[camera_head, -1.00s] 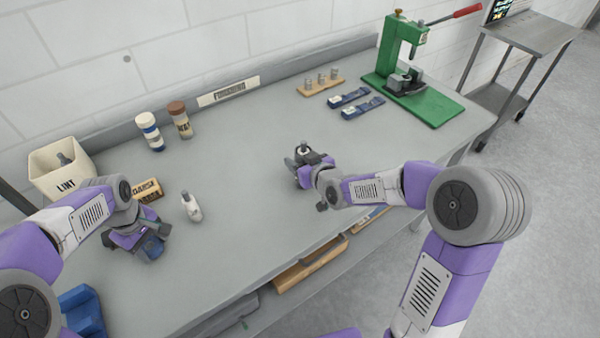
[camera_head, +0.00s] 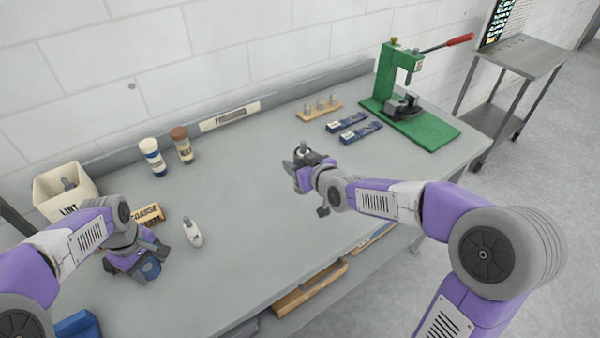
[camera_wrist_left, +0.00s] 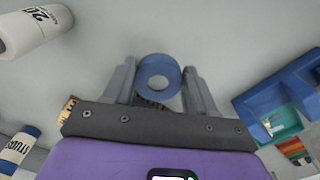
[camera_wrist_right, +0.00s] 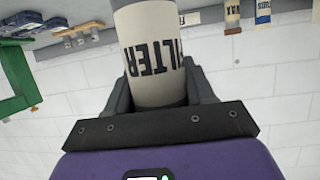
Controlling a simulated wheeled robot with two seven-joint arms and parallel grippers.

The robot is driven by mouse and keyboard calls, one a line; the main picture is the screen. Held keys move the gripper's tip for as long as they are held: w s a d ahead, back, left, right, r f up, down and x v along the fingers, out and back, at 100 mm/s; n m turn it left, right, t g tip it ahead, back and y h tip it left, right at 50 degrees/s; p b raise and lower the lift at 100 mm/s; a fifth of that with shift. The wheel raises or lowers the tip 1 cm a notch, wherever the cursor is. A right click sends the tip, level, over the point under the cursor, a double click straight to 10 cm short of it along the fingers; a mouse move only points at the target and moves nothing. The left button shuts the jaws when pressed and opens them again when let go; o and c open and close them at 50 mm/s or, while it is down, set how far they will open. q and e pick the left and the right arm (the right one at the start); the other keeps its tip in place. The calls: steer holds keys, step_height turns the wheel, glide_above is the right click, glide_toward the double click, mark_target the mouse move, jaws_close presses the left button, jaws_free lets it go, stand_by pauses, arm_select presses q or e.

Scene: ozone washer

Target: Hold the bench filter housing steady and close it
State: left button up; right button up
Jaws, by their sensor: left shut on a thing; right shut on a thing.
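The white filter housing (camera_wrist_right: 152,72), a cylinder marked "FILTER" with a grey part at its upper picture end, is between the fingers of my right gripper (camera_wrist_right: 160,90). In the head view my right gripper (camera_head: 308,163) is over the middle of the bench, and the housing is mostly hidden there. My left gripper (camera_wrist_left: 160,82) is shut on a blue round cap (camera_wrist_left: 148,68) with a pale round centre. In the head view my left gripper (camera_head: 143,266) and the blue cap (camera_head: 151,270) are at the front left of the bench. The two pieces are well apart.
A white bottle (camera_head: 193,232) stands right of my left gripper. A block (camera_head: 149,216) and a lint bin (camera_head: 47,196) are behind it. Two jars (camera_head: 152,157) stand at the back. A green press (camera_head: 430,134) is at the back right. The bench middle is clear.

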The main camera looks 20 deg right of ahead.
steer(key=shift+r, duration=0.65)
steer(key=o, duration=0.6)
jaws_close()
steer(key=shift+f, duration=0.1)
